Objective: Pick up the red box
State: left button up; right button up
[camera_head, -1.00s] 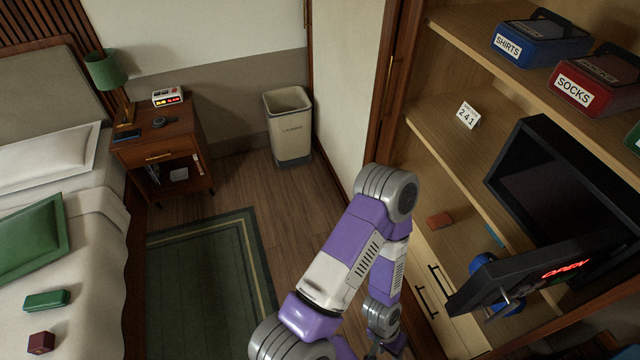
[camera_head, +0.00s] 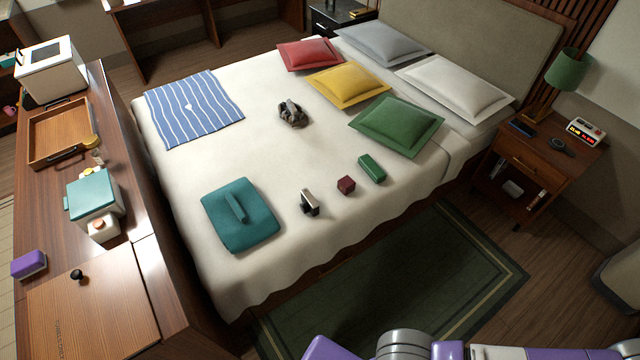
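A small dark red box (camera_head: 346,186), shaped like a cube, sits on the white bed cover near the bed's front edge. It stands just left of a longer green box (camera_head: 371,168), with a small gap between them. Nothing covers it. Neither of my grippers shows in the head view. Only purple, grey and white links of one of my arms show along the bottom edge, well below the red box and over the floor side of the bed.
A black and silver object (camera_head: 309,202) and a folded teal item (camera_head: 241,214) lie left of the red box. Pillows, including a green one (camera_head: 397,125), lie behind. A wooden counter (camera_head: 150,262) runs along the left. A nightstand (camera_head: 534,160) stands right; a green rug (camera_head: 400,275) lies in front.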

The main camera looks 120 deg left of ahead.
aim_at(346, 185)
jog(key=u, duration=2.4)
jog(key=k, duration=0.45)
jog(key=u, duration=0.1)
jog(key=i, duration=1.85)
jog(key=u, duration=2.6)
